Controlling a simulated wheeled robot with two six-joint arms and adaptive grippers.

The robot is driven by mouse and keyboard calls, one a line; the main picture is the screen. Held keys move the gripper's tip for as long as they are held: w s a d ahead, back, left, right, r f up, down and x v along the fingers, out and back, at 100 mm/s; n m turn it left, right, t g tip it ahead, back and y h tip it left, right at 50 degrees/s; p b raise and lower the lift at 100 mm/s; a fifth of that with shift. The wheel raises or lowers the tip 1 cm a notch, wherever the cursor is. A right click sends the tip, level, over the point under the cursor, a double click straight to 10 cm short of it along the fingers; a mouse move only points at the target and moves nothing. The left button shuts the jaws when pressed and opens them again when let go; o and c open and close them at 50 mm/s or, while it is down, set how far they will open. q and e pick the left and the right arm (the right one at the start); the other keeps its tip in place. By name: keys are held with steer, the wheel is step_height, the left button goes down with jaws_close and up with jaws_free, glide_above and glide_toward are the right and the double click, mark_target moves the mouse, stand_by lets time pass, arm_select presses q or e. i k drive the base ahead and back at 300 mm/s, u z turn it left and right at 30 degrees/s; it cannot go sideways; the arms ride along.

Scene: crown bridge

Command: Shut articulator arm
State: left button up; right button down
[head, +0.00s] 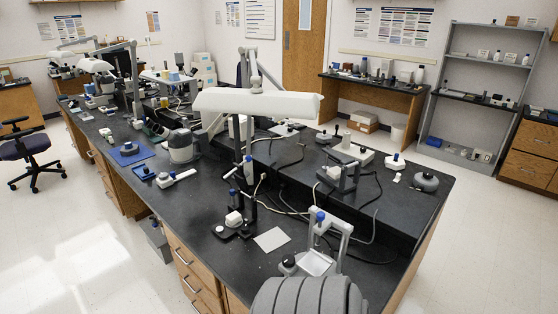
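What looks like the articulator (343,240) stands near the front right of the black bench. It is a light grey frame with a blue knob (320,216) at its top left and a pale, flat plate (315,263) low at its front. Its upper part appears raised above the plate, but the exact angle of its arm is hard to tell at this size. Its lower front is partly hidden by a grey ribbed shape at the bottom edge. Neither of my grippers shows in the head view.
A black stand (240,180) under a long white lamp (258,103) rises left of the articulator. A pale square sheet (271,239) lies between them. Cables run behind the frame. A small grey device (341,176) stands further back. The bench's front left (200,230) has bare room.

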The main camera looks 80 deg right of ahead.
mark_target(241, 176)
steer(key=z, duration=0.9)
steer(key=i, duration=0.9)
steer(key=z, duration=0.95)
